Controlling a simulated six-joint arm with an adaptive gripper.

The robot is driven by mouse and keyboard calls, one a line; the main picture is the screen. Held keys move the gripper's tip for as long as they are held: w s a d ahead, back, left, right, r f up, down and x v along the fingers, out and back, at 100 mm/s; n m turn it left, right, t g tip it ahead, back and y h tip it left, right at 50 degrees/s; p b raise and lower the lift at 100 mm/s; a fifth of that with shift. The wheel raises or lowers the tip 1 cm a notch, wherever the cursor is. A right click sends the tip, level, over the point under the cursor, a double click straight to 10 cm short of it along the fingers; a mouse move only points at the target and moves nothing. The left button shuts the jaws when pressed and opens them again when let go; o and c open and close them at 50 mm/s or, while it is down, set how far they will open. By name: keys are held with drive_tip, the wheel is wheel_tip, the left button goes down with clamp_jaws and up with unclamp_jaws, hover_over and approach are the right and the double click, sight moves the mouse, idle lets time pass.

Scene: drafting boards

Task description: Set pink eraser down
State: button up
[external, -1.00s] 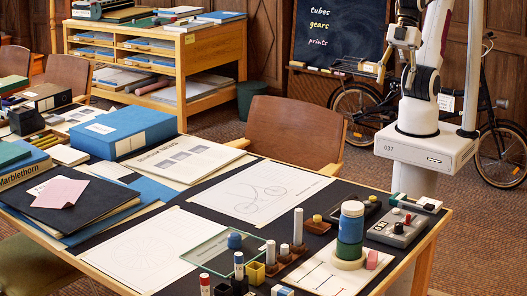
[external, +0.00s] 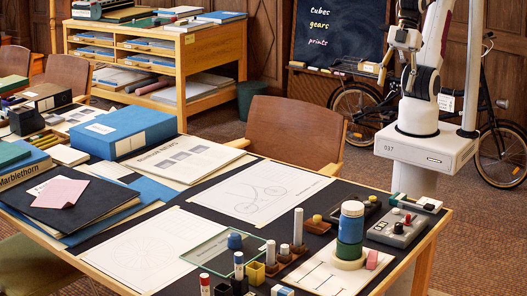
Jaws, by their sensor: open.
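A pink eraser (external: 372,259) stands at the right end of the drafting table, beside a pale round base (external: 350,262) under a stacked blue and green cylinder (external: 350,230). My gripper (external: 383,70) is at the upper right, in front of the chalkboard's lower edge, well above and behind the table. It is small and hard to make out here; it is open, and nothing pink shows in it. It is apart from the eraser.
Drawing sheets (external: 262,190) cover the table's middle. A chair (external: 290,130) stands behind the table.

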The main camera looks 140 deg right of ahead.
drive_tip(key=w+a+f+m+t+y, duration=0.1)
drive_tip(key=w+a+f+y, duration=0.15)
drive_tip(key=w+a, duration=1.05)
drive_tip(key=w+a+f+m+t+y, duration=0.15)
drive_tip(key=w+a+f, duration=0.25)
drive_tip(key=w+a, duration=0.9)
drive_tip(key=w+a+f+m+t+y, duration=0.2)
drive_tip(key=w+a, duration=0.5)
drive_tip(key=w, duration=1.2)
drive_tip(key=w+d+f+m+h, duration=0.4)
drive_tip(key=w+f+m+h, duration=0.4)
drive_tip(key=f, duration=0.5)
drive_tip(key=s+d+f+m+g+h, duration=0.1)
drive_tip(key=s+d+f+g+h, duration=0.2)
drive_tip(key=s, duration=0.8)
drive_tip(key=d+f+g, duration=0.2)
drive_tip(key=d+g, duration=0.1)
drive_tip(key=g, duration=0.1)
drive_tip(key=shift+d+g+h, duration=0.2)
drive_tip(key=shift+g+h, duration=0.1)
drive_tip(key=shift+g, duration=0.05)
drive_tip(key=shift+s+f, duration=0.1)
